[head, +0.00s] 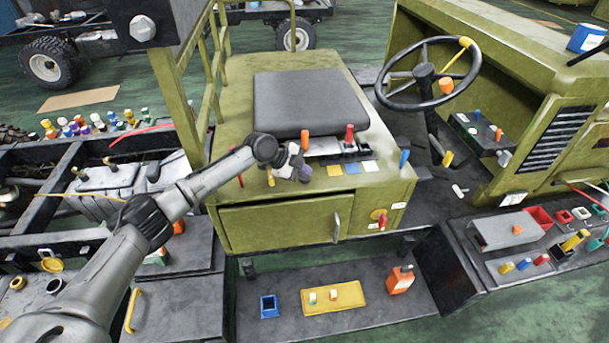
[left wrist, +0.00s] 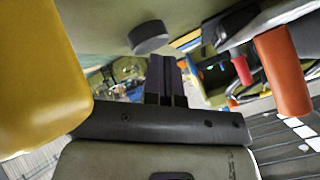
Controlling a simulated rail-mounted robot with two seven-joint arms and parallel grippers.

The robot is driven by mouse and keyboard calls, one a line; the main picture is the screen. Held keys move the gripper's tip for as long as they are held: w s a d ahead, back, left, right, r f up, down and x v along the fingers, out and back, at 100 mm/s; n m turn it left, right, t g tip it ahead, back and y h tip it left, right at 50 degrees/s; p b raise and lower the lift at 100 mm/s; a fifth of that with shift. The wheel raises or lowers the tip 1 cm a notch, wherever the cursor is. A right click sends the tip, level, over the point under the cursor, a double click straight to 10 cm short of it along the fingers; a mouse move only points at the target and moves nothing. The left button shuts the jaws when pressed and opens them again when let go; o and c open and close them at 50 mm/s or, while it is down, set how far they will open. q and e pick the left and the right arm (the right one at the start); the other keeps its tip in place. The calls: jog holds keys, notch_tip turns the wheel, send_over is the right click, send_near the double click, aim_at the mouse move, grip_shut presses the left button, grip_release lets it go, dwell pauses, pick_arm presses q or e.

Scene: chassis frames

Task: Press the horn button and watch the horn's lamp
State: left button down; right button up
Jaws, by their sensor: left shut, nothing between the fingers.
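My left gripper (head: 304,173) is over the olive seat box's top panel, left of the yellow patch. In the left wrist view its dark fingers (left wrist: 167,80) are together with nothing between them. In the head view the gripper hides that spot. I cannot identify the horn's lamp in either view. My right gripper is not in view.
An orange lever (head: 305,140) and a red lever (head: 349,134) stand behind the gripper; a yellow handle (head: 270,177) is close to its left. The black seat (head: 310,102) lies behind. A yellow tray (head: 333,298) and orange canister (head: 400,280) are on the lower step.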

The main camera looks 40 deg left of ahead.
aim_at(304, 177)
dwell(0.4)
pick_arm(q)
jog(key=shift+r+p, duration=0.7)
jog(key=shift+r, duration=0.25)
jog(key=shift+r, duration=0.15)
jog(key=shift+r+p, duration=1.7)
jog(key=shift+r, duration=0.7)
